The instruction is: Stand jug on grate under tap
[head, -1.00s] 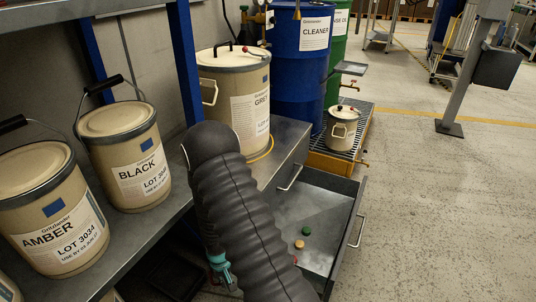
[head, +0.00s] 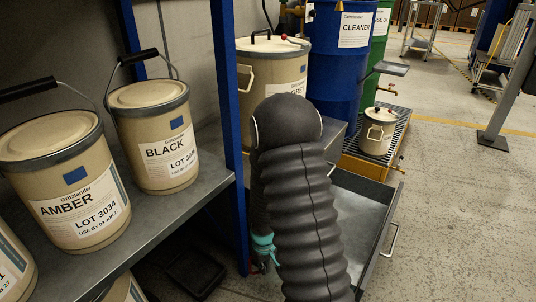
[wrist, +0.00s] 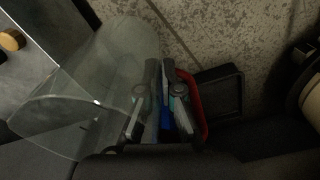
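A clear, curved vessel, which I take to be the jug (wrist: 85,85), fills the left of the wrist view, tilted. My gripper (wrist: 160,75) has its fingers close together at the vessel's right side, with a narrow blue piece between them. A red curved strip lies just right of the fingers. In the head view my arm hides most of the gripper and jug, low beside the shelf. The slatted grate (head: 402,125) is at the back right, beside the drums. A brass tap (head: 310,13) shows by the blue drum.
A small beige lidded pot (head: 378,132) stands on the grate. An open grey drawer (head: 365,215) juts out below the bench. A blue post (head: 229,130) and shelf with AMBER (head: 65,180) and BLACK (head: 152,135) pails are left.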

